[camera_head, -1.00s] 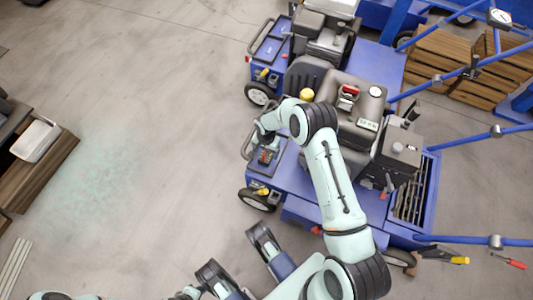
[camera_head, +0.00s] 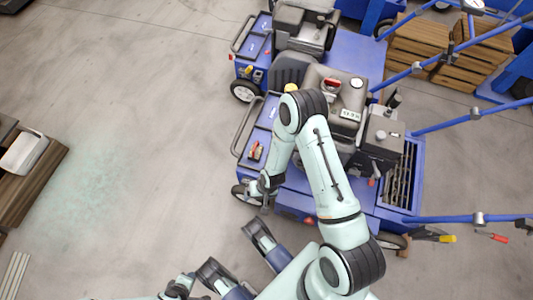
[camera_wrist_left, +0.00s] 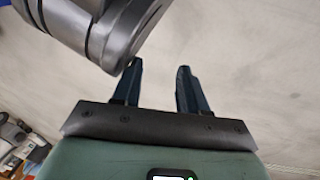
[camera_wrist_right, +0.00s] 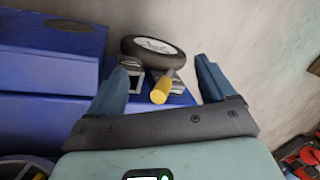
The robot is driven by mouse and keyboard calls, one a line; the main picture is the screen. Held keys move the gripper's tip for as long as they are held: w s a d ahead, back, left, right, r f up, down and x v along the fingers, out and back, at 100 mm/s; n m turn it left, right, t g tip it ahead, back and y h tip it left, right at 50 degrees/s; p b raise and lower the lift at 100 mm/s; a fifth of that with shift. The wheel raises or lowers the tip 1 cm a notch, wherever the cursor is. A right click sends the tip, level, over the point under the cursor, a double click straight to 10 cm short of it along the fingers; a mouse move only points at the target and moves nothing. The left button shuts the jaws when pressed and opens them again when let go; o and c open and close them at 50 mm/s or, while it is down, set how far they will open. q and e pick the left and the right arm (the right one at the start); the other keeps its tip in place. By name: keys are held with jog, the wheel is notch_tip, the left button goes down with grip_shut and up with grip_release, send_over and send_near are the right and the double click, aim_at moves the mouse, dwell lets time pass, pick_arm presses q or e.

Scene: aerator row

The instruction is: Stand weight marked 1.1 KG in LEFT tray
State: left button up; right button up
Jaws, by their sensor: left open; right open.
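I cannot read a 1.1 KG marking on any object. A small red and dark object (camera_head: 256,150) lies on the blue front deck (camera_head: 262,120) of the nearer machine, inside a rail; I cannot tell whether it is a weight. My right gripper (camera_head: 266,200) is open beside that deck's near corner. In the right wrist view, a yellow-ended part (camera_wrist_right: 160,90) and a grey block (camera_wrist_right: 126,72) show near the fingers of the right gripper (camera_wrist_right: 165,70), with nothing clearly held. My left gripper (camera_wrist_left: 159,72) is open and empty over bare floor. No LEFT label is readable.
A second blue machine (camera_head: 254,50) stands beyond the first. A black wheel (camera_wrist_right: 153,50) is just ahead of the right gripper. Blue handle bars (camera_head: 440,122) extend right. A wooden bench with a white bin (camera_head: 24,152) is at left. The floor between is clear.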

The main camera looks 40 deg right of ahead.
jog(key=s+a+n, duration=0.1)
jog(key=s+a, duration=0.1)
jog(key=s, duration=0.4)
jog(key=shift+s+r+n, duration=0.2)
jog(key=shift+s+n, duration=0.2)
pick_arm(q)
jog(key=shift+s+r, duration=0.1)
pick_arm(e)
jog(key=shift+r, duration=0.1)
